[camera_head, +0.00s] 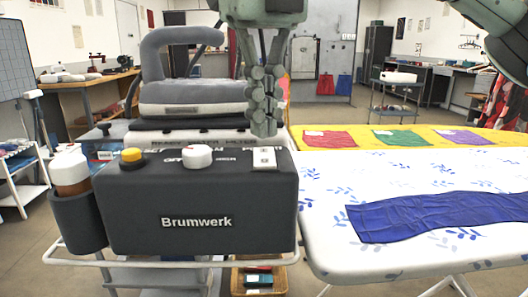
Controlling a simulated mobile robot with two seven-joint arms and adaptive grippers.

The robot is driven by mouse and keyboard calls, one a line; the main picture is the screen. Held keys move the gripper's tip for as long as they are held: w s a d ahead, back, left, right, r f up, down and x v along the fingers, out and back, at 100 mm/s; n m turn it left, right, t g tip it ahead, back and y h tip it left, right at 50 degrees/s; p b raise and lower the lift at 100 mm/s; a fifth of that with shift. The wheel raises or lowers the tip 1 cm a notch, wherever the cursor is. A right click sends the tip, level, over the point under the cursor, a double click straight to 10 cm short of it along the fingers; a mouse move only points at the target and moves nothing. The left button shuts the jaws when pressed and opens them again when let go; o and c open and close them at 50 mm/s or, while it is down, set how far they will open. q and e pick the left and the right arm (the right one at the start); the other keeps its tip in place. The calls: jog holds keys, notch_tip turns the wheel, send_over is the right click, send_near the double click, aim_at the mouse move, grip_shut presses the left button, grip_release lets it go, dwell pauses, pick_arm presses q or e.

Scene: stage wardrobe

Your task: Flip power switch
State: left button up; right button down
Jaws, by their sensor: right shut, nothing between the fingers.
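A dark grey box (150,190) marked "Brumwerk" stands at the front left on a cart. On its top right corner is a small white switch (264,158) with a rocker. A white knob (197,156) and a yellow-and-black button (131,156) sit further left on the same top. My right gripper (264,132) points down from the top with its fingers shut and empty. Its tips are right at the far edge of the switch; I cannot tell if they touch it. My left gripper is not in view.
A grey iron (180,90) rests behind the box. A bottle with a white cap (70,165) stands in a holder at the left. A white ironing board (420,180) with a blue cloth (450,215) fills the right. Part of my arm hangs at the upper right.

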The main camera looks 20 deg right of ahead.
aim_at(263, 150)
dwell(0.6)
jog(key=shift+f+b, duration=0.85)
jog(key=shift+f, duration=0.35)
dwell(0.4)
notch_tip(263, 150, up, 7)
jog(key=p, duration=0.6)
jog(key=shift+r, duration=0.1)
dwell(0.4)
